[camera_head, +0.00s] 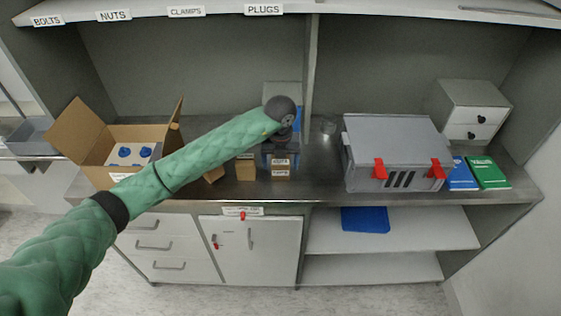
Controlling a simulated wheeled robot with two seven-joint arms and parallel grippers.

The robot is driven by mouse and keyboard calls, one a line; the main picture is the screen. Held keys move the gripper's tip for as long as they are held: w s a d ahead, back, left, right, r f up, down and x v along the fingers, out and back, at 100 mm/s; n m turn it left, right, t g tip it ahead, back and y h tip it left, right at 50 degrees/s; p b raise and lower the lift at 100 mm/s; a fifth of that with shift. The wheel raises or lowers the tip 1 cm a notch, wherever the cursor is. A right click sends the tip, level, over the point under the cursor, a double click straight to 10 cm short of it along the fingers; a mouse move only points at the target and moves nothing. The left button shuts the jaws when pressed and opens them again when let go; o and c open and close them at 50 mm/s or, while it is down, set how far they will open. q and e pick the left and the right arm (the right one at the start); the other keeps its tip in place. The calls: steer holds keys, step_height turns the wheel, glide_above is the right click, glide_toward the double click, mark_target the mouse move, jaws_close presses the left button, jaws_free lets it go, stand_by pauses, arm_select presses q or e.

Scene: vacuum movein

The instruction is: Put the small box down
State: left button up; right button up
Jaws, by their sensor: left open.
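Several small brown cardboard boxes stand near the front of the metal counter. One small box (245,168) is left of the arm's end, and another small box (281,172) with pale labels is just below it. A third (214,174) is partly covered by my green left arm. My left gripper (284,138) is at the arm's end, small and mostly hidden by the dark wrist. It is open, above and behind the labelled box; I cannot tell whether they touch. My right gripper is not in view.
An open carton (88,142) with blue-topped items stands at the left. A grey toolbox (394,148) with red latches, blue and green books (487,172) and a small drawer unit (470,108) fill the right.

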mark_target(281, 160)
arm_select(q)
steer(key=shift+r, duration=0.3)
step_height(281, 160, up, 12)
steer(key=p, duration=0.3)
steer(key=shift+f, duration=0.25)
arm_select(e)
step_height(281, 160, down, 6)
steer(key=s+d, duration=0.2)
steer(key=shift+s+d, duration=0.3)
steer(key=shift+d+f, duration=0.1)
